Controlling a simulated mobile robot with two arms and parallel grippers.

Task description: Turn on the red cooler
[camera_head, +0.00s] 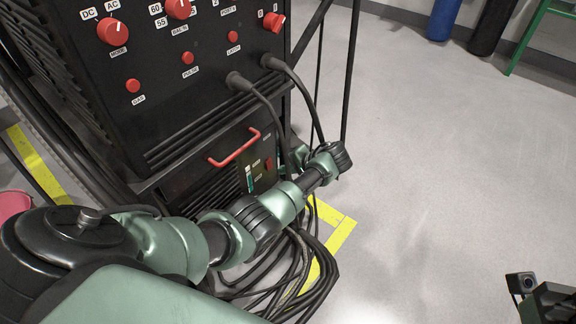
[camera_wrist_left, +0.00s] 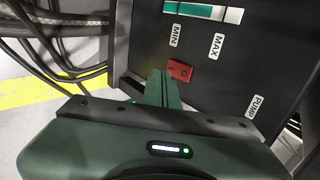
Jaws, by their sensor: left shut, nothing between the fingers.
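The cooler is a black unit (camera_head: 205,172) with a red handle, below the welding control box. Its small red rocker switch (camera_head: 268,163) is on the front panel, beside a level gauge. The switch (camera_wrist_left: 180,70) also shows in the left wrist view, near the MIN, MAX and PUMP labels. My left arm reaches across to the front of the cooler. My left gripper (camera_wrist_left: 160,78) is shut and empty, its green fingertips just left of and below the switch in that view. I cannot tell whether they touch the panel.
The control box (camera_head: 190,65) above has red knobs and buttons. Black cables (camera_head: 290,265) hang from it and coil on the floor beside yellow tape (camera_head: 338,237). Open grey floor lies to the right. Part of my right arm shows at the lower right edge.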

